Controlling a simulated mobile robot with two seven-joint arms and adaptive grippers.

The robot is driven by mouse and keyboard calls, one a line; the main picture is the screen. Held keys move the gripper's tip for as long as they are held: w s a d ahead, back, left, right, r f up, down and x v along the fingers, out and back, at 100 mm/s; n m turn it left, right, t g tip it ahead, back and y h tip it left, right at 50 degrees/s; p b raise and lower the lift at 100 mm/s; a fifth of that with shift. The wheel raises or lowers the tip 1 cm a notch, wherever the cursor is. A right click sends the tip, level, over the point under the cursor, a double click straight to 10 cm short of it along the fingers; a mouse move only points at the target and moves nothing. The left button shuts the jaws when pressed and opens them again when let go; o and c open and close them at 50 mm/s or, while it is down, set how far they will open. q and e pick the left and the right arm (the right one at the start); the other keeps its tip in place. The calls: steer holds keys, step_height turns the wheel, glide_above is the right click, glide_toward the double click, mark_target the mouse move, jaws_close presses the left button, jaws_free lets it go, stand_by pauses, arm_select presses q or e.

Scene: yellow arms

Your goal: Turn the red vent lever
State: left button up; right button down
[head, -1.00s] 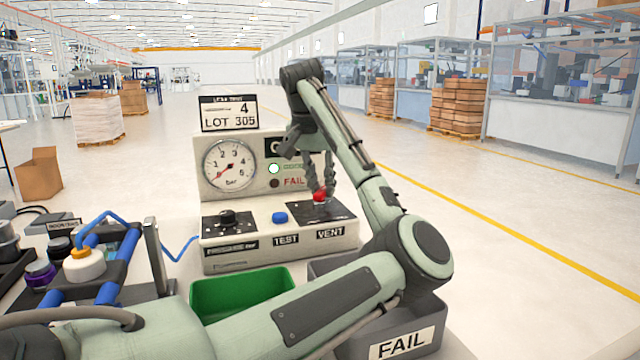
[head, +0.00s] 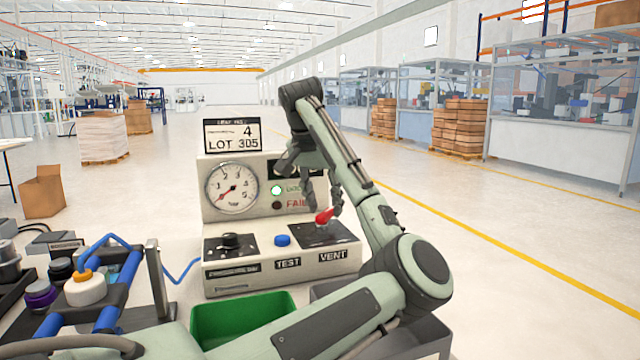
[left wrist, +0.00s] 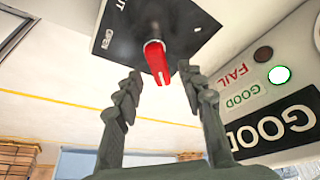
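The red vent lever (head: 325,216) sits on the black plate above the VENT label of the grey test box (head: 225,281). In the head view it points toward the upper right. It also shows in the left wrist view (left wrist: 157,60), with its free end between my fingertips and a gap on each side. My left gripper (head: 324,207) is open and empty, pointing down at the lever; its two fingers also show in the left wrist view (left wrist: 160,72). My right gripper is in no view.
The box carries a pressure gauge (head: 232,188), a black knob (head: 231,241), a blue TEST button (head: 282,240) and a lit green lamp (head: 277,190). A green bin (head: 243,312) stands in front. A rack with bottles (head: 86,288) is at left.

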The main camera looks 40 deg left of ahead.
arm_select(q)
steer(key=v, duration=1.1)
steer(key=shift+s+f, duration=0.1)
